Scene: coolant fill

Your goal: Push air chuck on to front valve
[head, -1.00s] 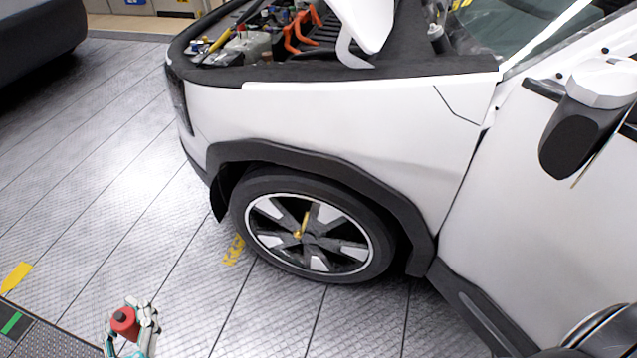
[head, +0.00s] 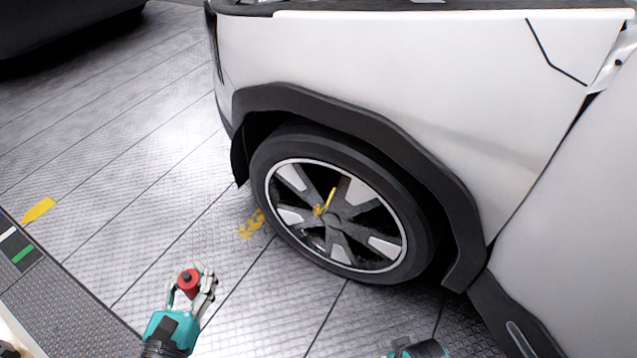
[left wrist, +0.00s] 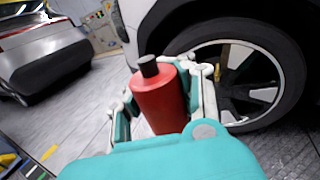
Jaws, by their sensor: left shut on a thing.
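The front wheel (head: 335,215) of the white car stands at the middle of the head view. A yellow stick-like part (head: 327,202), which may be the valve, shows on the wheel near the hub. My left gripper (head: 191,281) is shut on a red cylinder with a black tip (head: 188,282), which may be the air chuck. It holds it upright above the floor, left of the wheel and apart from it. The red cylinder (left wrist: 160,98) also fills the middle of the left wrist view, with the wheel (left wrist: 245,80) behind it. A teal part of my right arm shows at the bottom edge; its fingers are hidden.
The white car's fender (head: 400,90) and dark wheel arch overhang the wheel. A dark mat (head: 70,300) with coloured marks lies at the lower left. A dark vehicle (head: 60,35) stands at the top left. The metal floor between gripper and wheel is clear.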

